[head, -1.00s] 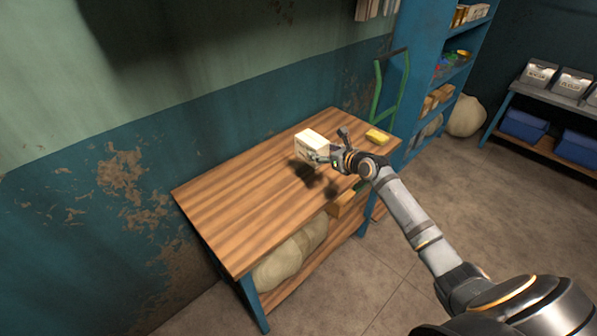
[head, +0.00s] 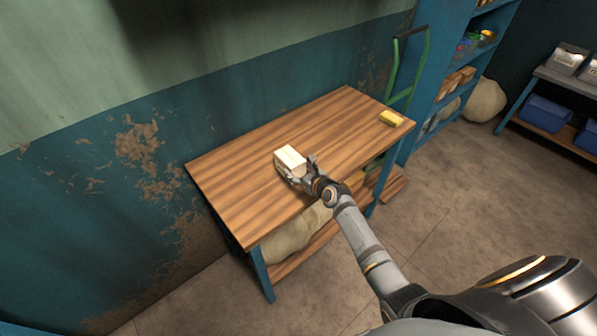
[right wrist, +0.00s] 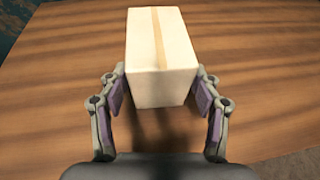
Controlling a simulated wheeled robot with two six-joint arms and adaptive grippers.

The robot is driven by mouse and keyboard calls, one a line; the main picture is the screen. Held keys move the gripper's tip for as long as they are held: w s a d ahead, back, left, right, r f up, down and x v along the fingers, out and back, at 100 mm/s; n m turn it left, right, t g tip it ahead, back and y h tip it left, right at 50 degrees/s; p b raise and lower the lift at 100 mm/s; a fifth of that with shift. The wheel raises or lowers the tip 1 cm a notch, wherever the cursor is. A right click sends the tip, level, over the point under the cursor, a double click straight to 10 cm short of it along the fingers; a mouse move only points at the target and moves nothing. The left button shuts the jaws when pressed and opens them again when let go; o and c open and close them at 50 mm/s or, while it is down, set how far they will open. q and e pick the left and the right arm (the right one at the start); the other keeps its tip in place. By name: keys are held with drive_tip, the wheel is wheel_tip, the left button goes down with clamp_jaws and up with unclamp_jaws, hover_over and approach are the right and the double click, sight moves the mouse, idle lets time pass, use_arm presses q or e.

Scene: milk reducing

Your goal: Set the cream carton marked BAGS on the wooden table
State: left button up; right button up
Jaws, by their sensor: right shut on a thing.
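The cream carton (head: 291,158) is a pale box at the middle of the wooden table (head: 240,195). It is upright, either resting on the tabletop or very close above it. My right gripper (head: 300,171) is shut on its near end. In the right wrist view the carton (right wrist: 160,50) sits between the two fingers, with a tan strip along its top. No BAGS marking can be read. My left gripper is not in view.
A yellow block (head: 391,118) lies at the table's far right corner. A sack (head: 290,235) sits on the lower shelf. A green hand truck (head: 408,75) and a blue shelf unit (head: 440,95) stand beyond. The left part of the tabletop is clear.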

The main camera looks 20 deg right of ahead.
drive_tip(key=shift+f, duration=0.25)
drive_tip(key=o, duration=1.4)
drive_tip(key=shift+f, duration=0.1)
drive_tip(key=shift+c, duration=0.2)
drive_tip(key=p+v, duration=0.3)
drive_tip(key=v, duration=0.9)
